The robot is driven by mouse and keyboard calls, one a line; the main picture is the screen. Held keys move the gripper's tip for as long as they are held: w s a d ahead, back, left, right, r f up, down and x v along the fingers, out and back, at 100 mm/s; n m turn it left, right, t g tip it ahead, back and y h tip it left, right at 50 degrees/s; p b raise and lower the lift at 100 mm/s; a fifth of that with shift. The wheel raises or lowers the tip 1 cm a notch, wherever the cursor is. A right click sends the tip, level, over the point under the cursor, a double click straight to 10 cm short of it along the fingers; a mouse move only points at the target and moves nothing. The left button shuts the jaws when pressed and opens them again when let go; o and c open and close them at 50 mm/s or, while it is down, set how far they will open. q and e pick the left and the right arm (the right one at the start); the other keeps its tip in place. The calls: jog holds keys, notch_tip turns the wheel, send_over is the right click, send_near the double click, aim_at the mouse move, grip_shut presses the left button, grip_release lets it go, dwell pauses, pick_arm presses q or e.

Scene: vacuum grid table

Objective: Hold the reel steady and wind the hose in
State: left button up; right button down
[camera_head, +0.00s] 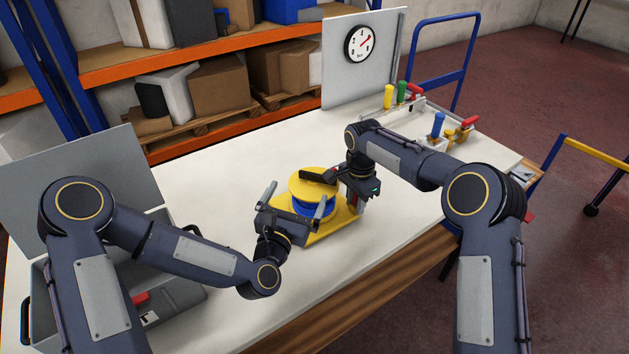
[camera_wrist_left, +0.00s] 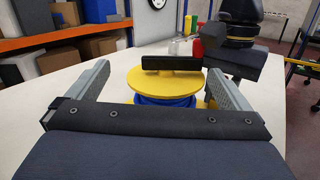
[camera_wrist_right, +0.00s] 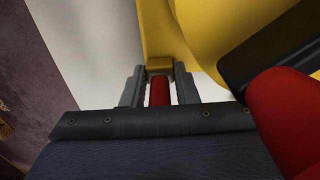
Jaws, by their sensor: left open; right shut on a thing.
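The reel has a yellow top disc (camera_head: 312,186) over blue hose (camera_head: 314,208) and stands on a yellow base (camera_head: 326,232). A black crank bar (camera_head: 318,177) lies across the disc. My left gripper (camera_head: 297,203) is open at the reel's near side. In the left wrist view its fingers (camera_wrist_left: 160,72) are spread wide and the disc (camera_wrist_left: 165,78) shows between them. My right gripper (camera_head: 359,200) is shut on a red grip (camera_wrist_right: 159,92) beside a yellow block at the base. Another red handle (camera_wrist_right: 287,115) stands close to the right wrist camera, by the crank bar. No loose hose end is visible.
An open grey case (camera_head: 185,292) lies at the left. The white table (camera_head: 240,165) is clear behind the reel.

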pick_arm(q)
send_near(316, 176)
jog(key=shift+n+g, duration=0.3)
jog(key=shift+n, duration=0.1)
jog(key=x, duration=0.8)
jog(key=shift+w+d+r, duration=0.1)
jog(key=shift+r, duration=0.1)
jog(key=c, duration=0.7)
jog(key=shift+w+a+m+g+h, duration=0.1)
jog(key=shift+a+m+g+h, duration=0.15)
jog(key=shift+m+h, duration=0.25)
jog(key=shift+a+m+g+h, duration=0.1)
jog(key=shift+m+g+h, duration=0.2)
jog(key=shift+h, duration=0.4)
jog(key=shift+m+g+h, duration=0.55)
jog(key=shift+m+h, duration=0.25)
jog(key=shift+h, duration=0.2)
